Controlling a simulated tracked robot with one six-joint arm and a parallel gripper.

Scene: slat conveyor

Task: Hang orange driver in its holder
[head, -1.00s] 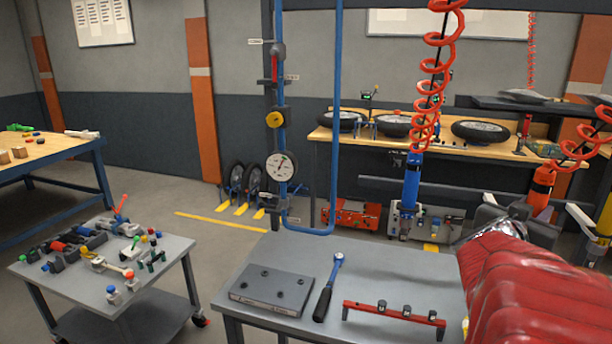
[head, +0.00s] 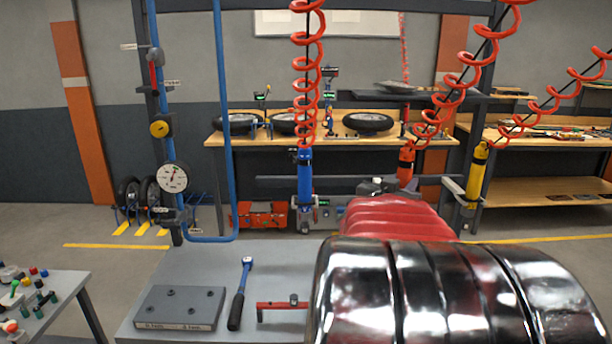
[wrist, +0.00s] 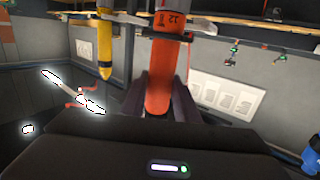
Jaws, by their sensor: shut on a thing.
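The orange driver (head: 406,166) hangs upright from a red coiled hose, right of the blue driver. In the wrist view the orange driver (wrist: 159,88) stands between the two dark fingers of my gripper (wrist: 158,94), which is shut on it. In the head view my gripper (head: 382,186) is small and mostly hidden behind my red arm link. A pale bar crosses the upper part of the orange driver in the wrist view; I cannot tell if this is its holder or if the driver sits in it.
The blue driver (head: 305,178) hangs to the left and the yellow driver (head: 477,177) to the right, beside a pale bracket (head: 453,188). A dark rail runs behind. The front table (head: 200,262) holds a grey block (head: 180,307), a ratchet (head: 240,293) and a red bar (head: 280,305).

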